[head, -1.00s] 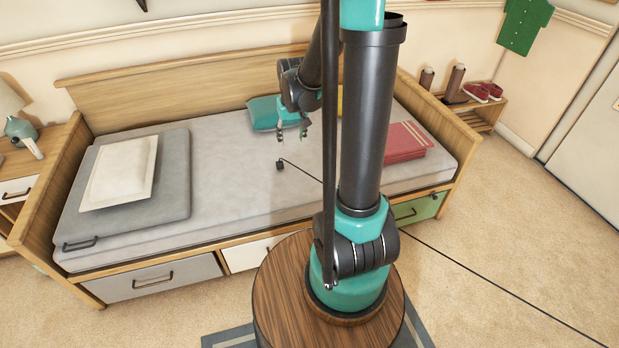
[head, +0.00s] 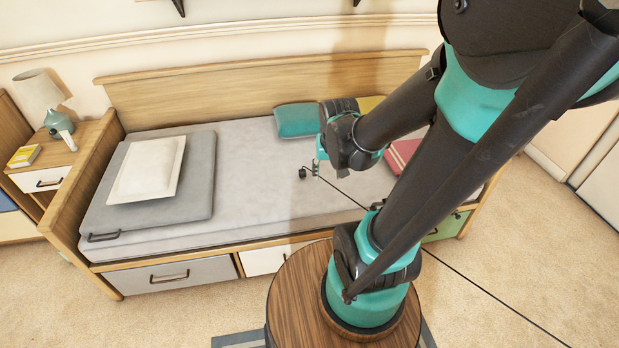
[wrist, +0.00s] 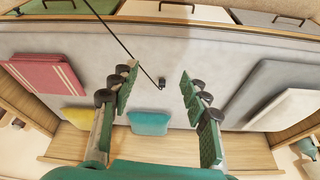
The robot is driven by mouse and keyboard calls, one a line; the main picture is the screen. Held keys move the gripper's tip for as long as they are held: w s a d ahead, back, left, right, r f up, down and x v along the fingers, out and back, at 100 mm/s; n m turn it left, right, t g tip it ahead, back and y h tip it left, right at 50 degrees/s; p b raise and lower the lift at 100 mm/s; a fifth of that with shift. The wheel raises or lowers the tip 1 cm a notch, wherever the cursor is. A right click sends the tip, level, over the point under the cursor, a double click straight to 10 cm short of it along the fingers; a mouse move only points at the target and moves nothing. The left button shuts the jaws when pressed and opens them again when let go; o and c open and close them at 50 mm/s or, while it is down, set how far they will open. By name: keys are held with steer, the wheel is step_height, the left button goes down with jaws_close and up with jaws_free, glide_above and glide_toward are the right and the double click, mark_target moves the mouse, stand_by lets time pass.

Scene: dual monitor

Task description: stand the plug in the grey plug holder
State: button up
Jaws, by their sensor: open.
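The plug (head: 303,173) is a small black piece at the end of a thin black cable, on the grey bed mattress. In the wrist view the plug (wrist: 162,84) appears between my open fingertips, with bed surface around it. My gripper (head: 317,166) is over the mattress close beside the plug in the head view, partly hidden by its own wrist. In the wrist view my gripper (wrist: 159,72) has both green-padded fingers spread wide, with nothing held. Whether the fingers touch the plug cannot be told. I cannot make out a grey plug holder in either view.
The cable (head: 440,261) runs right across the bed edge to the floor. A teal cushion (head: 297,121) and red folded cloth (head: 401,156) lie near my gripper. A grey folded pad (head: 199,190) with a white pillow (head: 149,168) lies left. The middle mattress is clear.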

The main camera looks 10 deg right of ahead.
steer(key=w+r+m+g, duration=0.1)
steer(key=w+m, duration=0.3)
steer(key=w, duration=0.8)
steer(key=m+g+h, duration=0.3)
steer(key=m+h, duration=0.1)
steer(key=m, duration=0.8)
glide_above(301, 170)
steer(key=a, duration=0.7)
step_height(301, 170, down, 18)
steer(key=r, duration=0.1)
steer(key=x, duration=1.7)
steer(key=shift+w+d+f, duration=0.1)
steer(key=shift+d+f, duration=0.1)
steer(key=shift+d, duration=0.05)
jaws_close()
